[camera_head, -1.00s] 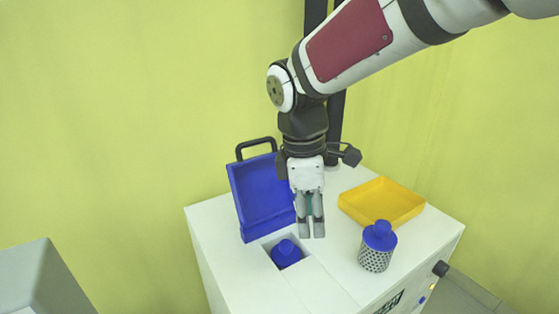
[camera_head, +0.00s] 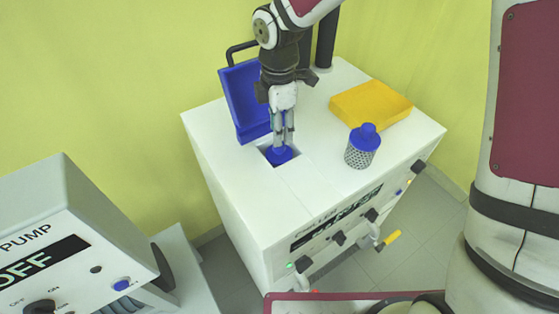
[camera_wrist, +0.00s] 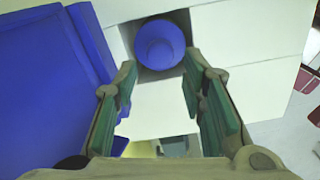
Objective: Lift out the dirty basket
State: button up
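A basket with a round blue knob (camera_head: 279,155) sits in the square well in the white machine's top; only its blue top shows, and its body is hidden in the well. The wrist view shows the blue knob (camera_wrist: 160,43) beyond and between my fingertips. My gripper (camera_head: 282,139) is open and points down over the well, its fingertips close above or beside the knob; contact cannot be told. A second basket (camera_head: 361,148), perforated metal with a blue knobbed top, stands upright on the machine top to the right. No dirt is visible on either.
The blue lid (camera_head: 246,100) with a black handle stands open behind the well, close to my gripper's left. A yellow tray (camera_head: 371,103) lies at the back right. The white machine (camera_head: 235,160) has knobs on its front. A pump unit (camera_head: 60,235) reading OFF stands at front left.

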aim_at(276, 157)
jog(key=shift+d+f+p, duration=0.1)
jog(key=shift+f+p, duration=0.2)
jog(key=shift+f, duration=2.6)
grip_shut()
